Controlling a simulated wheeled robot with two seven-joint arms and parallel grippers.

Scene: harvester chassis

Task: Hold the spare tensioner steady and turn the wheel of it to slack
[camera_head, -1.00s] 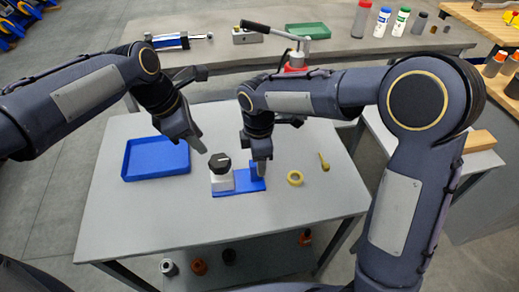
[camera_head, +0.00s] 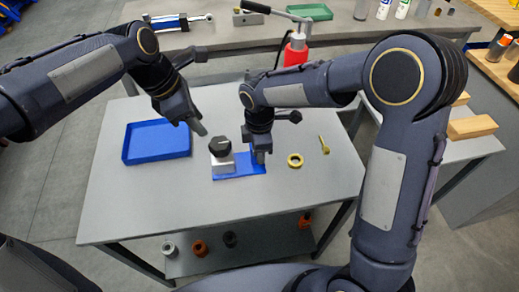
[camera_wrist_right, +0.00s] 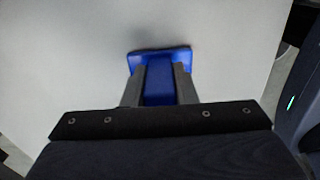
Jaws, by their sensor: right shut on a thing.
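The spare tensioner stands on the grey table, with a blue base (camera_head: 240,173), a silver block (camera_head: 222,164) and a dark wheel (camera_head: 220,147) on top at its left end. My right gripper (camera_head: 260,157) points down at the right end of the base. In the right wrist view its two fingers (camera_wrist_right: 160,88) are closed on the tensioner's blue upright part (camera_wrist_right: 159,78).
A blue tray (camera_head: 157,142) lies at the table's left. A yellow ring (camera_head: 295,160) and a small yellow tool (camera_head: 324,144) lie right of the tensioner. Several fittings (camera_head: 200,247) stand on the lower shelf. The table's front (camera_head: 215,215) is clear.

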